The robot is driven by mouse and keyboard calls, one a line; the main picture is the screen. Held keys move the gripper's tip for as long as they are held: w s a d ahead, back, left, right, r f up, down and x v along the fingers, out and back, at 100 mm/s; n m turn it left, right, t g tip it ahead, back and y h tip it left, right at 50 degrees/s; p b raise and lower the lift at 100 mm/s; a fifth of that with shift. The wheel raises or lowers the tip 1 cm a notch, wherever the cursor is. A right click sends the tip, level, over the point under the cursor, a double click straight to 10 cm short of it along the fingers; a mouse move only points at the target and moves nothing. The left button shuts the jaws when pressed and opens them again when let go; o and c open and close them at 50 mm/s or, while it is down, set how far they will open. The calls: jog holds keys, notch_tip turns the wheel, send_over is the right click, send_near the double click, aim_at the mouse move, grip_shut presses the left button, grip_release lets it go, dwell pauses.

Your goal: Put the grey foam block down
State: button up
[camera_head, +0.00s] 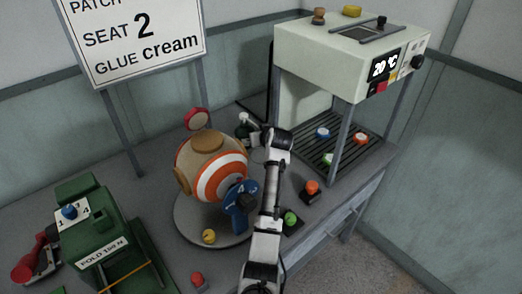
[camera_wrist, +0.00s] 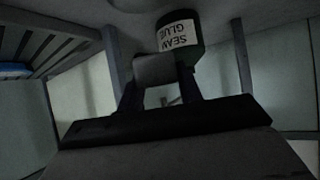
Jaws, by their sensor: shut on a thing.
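In the wrist view the grey foam block (camera_wrist: 154,69) is a small plain grey piece between the two dark fingers of my gripper (camera_wrist: 158,84), which is shut on it. A dark green container labelled SEAM GLUE (camera_wrist: 179,36) is just beyond the block; I cannot tell whether they touch. In the head view my gripper (camera_head: 248,124) is at the far end of my arm, behind and right of the ball. The block cannot be made out there.
A panelled ball (camera_head: 196,172) sits on a round grey turntable (camera_head: 190,228) with a blue numbered piece (camera_head: 238,205) at its right. A cream press (camera_head: 335,50) stands at the back right over a slatted shelf. A green folding machine (camera_head: 95,235) is at the left.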

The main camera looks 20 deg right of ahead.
aim_at(261, 156)
notch_tip(261, 156, down, 2)
jog(key=shift+w+f, duration=0.1)
jog(key=shift+f, duration=0.15)
jog(key=shift+f+b, duration=1.25)
jog(key=shift+f, duration=1)
jog(key=shift+f, duration=0.25)
jog(key=o, duration=1)
jog(key=shift+r, duration=0.1)
jog(key=shift+r, duration=0.15)
jog(key=b+v, duration=0.2)
jog(key=v, duration=1)
